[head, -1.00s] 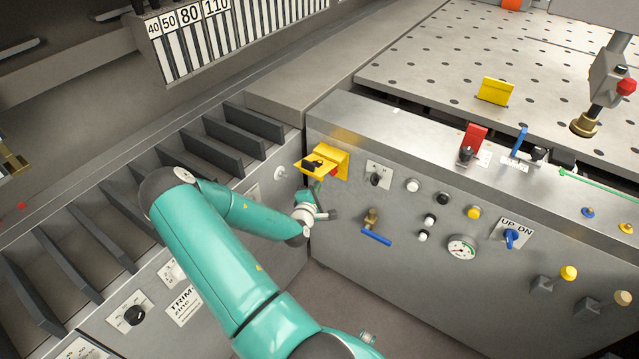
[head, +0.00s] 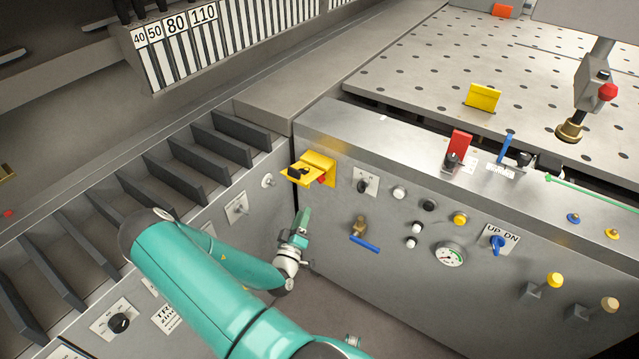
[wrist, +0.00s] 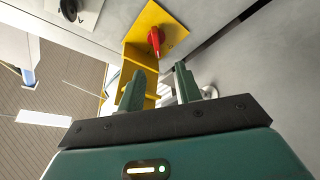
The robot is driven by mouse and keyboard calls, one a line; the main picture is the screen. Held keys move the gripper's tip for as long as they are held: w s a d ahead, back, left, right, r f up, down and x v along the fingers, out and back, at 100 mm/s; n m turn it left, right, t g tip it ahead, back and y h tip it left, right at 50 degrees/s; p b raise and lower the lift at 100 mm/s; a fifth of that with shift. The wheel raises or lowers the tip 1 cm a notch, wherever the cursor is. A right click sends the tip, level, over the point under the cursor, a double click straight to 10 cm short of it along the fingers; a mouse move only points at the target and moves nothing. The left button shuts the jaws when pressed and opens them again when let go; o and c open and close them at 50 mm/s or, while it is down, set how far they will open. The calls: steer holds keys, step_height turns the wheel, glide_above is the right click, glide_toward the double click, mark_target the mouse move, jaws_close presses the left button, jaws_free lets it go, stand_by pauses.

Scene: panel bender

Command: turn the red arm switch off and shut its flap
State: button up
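The red flap (head: 460,141) stands raised on the top edge of the grey console, at the right of the head view. A small black switch (head: 452,161) sits at its foot; I cannot tell its position for sure. Both are out of the wrist view. My gripper (head: 304,219) is well to the left of and below them, in front of the console's left end, pointing up. In the wrist view my gripper (wrist: 163,82) has its two fingers apart with nothing held between them.
A blue flap (head: 505,147) stands right of the red one. A blue-handled valve (head: 364,243) and several knobs cover the console front.

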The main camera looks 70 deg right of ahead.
steer(key=w+d+r+m, duration=0.1)
steer(key=d+r, duration=0.2)
steer(key=d, duration=0.9)
steer(key=shift+w+d+r, duration=0.25)
steer(key=shift+d+r, duration=0.05)
steer(key=shift+r, duration=0.05)
jaws_close()
